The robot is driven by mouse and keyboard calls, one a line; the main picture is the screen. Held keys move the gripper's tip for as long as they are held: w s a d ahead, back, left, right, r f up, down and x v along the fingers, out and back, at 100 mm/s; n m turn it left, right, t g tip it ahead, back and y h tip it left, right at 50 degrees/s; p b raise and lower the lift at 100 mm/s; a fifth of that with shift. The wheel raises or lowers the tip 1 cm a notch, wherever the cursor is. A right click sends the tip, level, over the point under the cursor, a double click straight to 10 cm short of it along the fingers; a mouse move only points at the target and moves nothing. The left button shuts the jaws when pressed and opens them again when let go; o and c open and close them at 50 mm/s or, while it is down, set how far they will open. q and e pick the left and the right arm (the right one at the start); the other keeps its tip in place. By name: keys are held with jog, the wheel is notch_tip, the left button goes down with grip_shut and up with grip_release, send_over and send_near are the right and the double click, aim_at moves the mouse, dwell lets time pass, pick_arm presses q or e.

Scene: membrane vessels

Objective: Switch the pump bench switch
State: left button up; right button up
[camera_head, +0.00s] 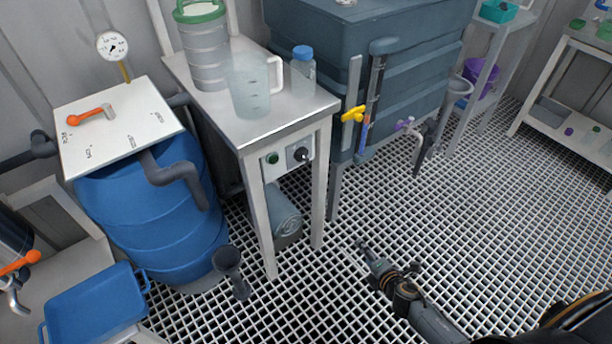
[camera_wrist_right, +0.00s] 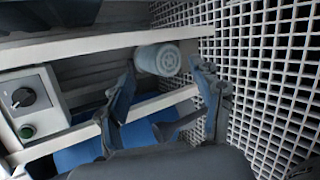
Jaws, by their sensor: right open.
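The pump bench (camera_head: 228,127) is a pale metal bench left of centre in the head view. A grey control box under its top carries a black rotary switch (camera_head: 300,154) and a green button (camera_head: 272,158). In the right wrist view the black switch (camera_wrist_right: 23,97) is at the far left, with a pale mark on its face, and the green button (camera_wrist_right: 27,131) is below it. My right gripper (camera_head: 388,257) is over the grating, right of the bench and apart from the switch. In its wrist view, the right gripper (camera_wrist_right: 161,70) has its fingers spread and empty. My left gripper is not in view.
A pitcher (camera_head: 252,88), a blue-capped bottle (camera_head: 303,62) and a ribbed canister (camera_head: 203,52) stand on the bench. A grey cylinder (camera_head: 284,213) is beneath it. A blue barrel (camera_head: 150,225) stands left, a dark tank (camera_head: 420,85) right. The grating floor is clear around my right gripper.

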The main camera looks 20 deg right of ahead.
jog(key=w+a+r+n+t+y+b, duration=0.25)
jog(key=w+r+n+b, duration=0.25)
jog(key=w+r+n, duration=0.3)
jog(key=n+t+y+b, duration=0.3)
jog(key=n+y+b, duration=0.15)
jog(key=n, duration=1.15)
send_near(306, 159)
jog(key=shift+h, duration=0.5)
jog(key=b+x, duration=0.1)
jog(key=x, duration=0.3)
jog(key=b+x, duration=0.2)
jog(key=x, duration=0.3)
jog(key=shift+s+a+r, duration=0.1)
jog(key=shift+a, duration=0.15)
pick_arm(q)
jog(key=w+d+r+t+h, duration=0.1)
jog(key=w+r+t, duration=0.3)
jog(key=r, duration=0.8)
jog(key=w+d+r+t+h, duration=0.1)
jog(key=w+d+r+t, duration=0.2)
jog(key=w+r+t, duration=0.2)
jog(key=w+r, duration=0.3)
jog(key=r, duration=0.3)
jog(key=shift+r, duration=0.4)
pick_arm(e)
jog(key=shift+w, duration=0.2)
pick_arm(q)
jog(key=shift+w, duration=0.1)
